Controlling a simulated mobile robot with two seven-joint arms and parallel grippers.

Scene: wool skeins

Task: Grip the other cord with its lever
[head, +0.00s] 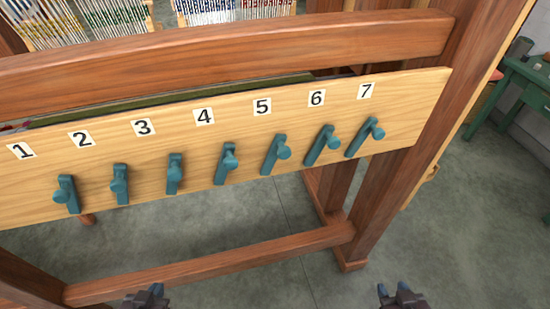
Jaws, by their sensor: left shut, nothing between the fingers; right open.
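A light wooden board (420,105) on the loom carries a row of teal levers with round knobs under number labels. Lever 1 (71,200) leans slightly left at its top. Lever 2 (121,190) and lever 3 (175,174) stand nearly upright. Lever 4 (225,167), lever 5 (271,158), lever 6 (319,150) and lever 7 (357,143) lean with their tops to the right. I cannot make out any cord. My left gripper (147,291) is shut and empty at the bottom edge. My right gripper (402,291) is open at the bottom right. Both are apart from the levers.
A thick wooden beam (230,52) runs above the board, and a lower rail (210,262) crosses below it. A wooden post (385,200) stands at the right. Strung heddles (90,20) show at the back. A green table (525,80) stands far right. Grey floor (470,230) is clear.

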